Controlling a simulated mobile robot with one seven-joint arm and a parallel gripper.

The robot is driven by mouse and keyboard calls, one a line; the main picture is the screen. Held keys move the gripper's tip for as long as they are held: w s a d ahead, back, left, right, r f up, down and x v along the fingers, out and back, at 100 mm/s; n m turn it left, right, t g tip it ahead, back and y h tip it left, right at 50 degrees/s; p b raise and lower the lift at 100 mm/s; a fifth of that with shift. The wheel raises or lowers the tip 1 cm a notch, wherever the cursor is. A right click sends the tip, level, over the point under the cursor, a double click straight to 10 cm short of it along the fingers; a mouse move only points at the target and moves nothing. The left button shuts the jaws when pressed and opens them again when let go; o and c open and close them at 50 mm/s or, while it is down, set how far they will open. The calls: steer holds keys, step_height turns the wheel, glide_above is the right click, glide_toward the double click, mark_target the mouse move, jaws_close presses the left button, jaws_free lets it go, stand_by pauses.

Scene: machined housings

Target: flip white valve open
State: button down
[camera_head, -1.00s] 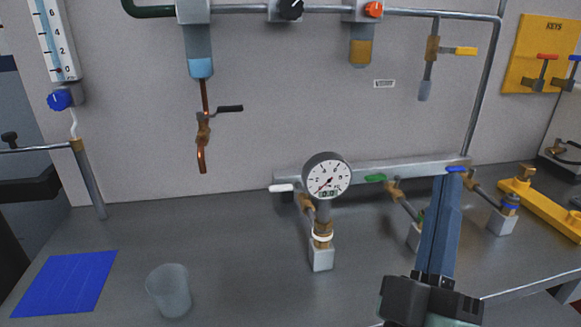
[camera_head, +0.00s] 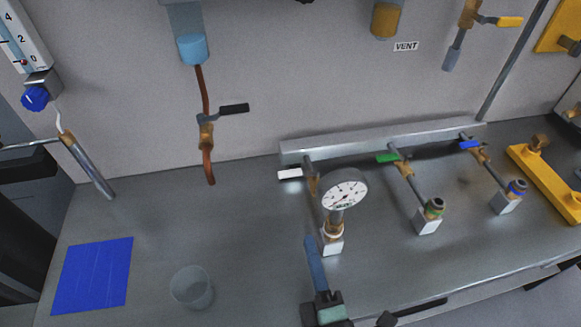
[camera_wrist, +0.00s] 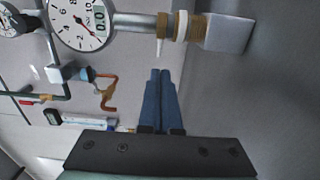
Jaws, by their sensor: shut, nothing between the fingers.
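The white valve handle (camera_head: 289,174) points left from its brass valve body (camera_head: 313,186), left of the pressure gauge (camera_head: 345,190) in the head view. My gripper (camera_head: 310,240) is shut and empty, with its blue fingers pointing up, in front of the bench and just left of the gauge's base block (camera_head: 332,244). In the picture its tips are below the white handle and apart from it. In the wrist view the closed fingertips (camera_wrist: 160,72) lie below the gauge stem, and the gauge (camera_wrist: 80,20) is at upper left. A small pale piece above the tips may be the white handle; I cannot tell.
Valves with a green handle (camera_head: 388,158) and a blue handle (camera_head: 470,144) stand to the right. A clear cup (camera_head: 192,288) and a blue mat (camera_head: 92,275) are at left. A black-handled valve (camera_head: 234,109) hangs on the wall.

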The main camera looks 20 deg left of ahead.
mark_target(290, 177)
stand_by(0.3)
steer(key=x, duration=1.4)
steer(key=shift+a+r+p, duration=0.1)
steer(key=shift+a+p, duration=0.05)
steer(key=shift+p, duration=0.2)
